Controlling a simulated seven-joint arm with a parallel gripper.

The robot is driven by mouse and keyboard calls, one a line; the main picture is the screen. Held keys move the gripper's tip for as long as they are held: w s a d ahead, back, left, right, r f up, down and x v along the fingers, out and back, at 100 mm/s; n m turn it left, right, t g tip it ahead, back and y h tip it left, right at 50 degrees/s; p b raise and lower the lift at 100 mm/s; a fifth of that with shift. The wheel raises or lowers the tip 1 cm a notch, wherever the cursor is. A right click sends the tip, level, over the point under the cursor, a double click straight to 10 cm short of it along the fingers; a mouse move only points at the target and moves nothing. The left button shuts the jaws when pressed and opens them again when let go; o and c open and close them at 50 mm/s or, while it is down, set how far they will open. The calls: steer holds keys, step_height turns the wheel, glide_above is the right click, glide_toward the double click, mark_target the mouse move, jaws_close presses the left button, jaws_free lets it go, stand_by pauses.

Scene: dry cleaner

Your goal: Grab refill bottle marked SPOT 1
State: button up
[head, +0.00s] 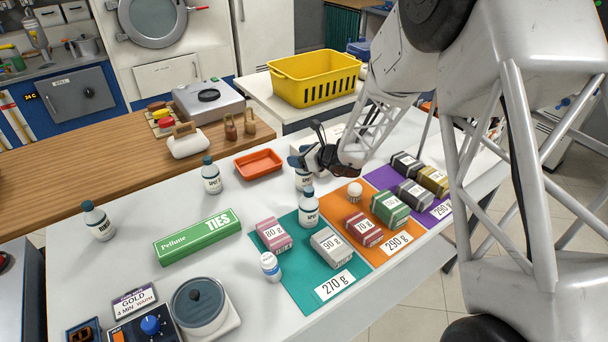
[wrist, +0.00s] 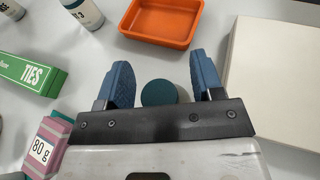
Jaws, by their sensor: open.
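My gripper (head: 305,158) is open above the table, with its fingers pointing down. In the wrist view the two blue fingers (wrist: 163,78) stand on either side of a bottle's dark teal cap (wrist: 160,92), with gaps showing. In the head view this white bottle (head: 303,182) is partly hidden under the gripper, and its label number is unreadable. A similar bottle (head: 309,209) stands just in front, on the teal mat. Another bottle (head: 211,177) stands left of the orange tray; in the wrist view its label (wrist: 88,14) seems to end in 3. One more (head: 99,222) stands far left.
The orange tray (head: 258,164) and a pale box (wrist: 275,75) lie near the gripper. The green TIES box (head: 197,237) is to the left. Weight blocks, such as the 80 g block (head: 273,234), sit on coloured mats. A yellow basket (head: 314,80) stands behind.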

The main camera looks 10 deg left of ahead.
stand_by(0.5)
jaws_close()
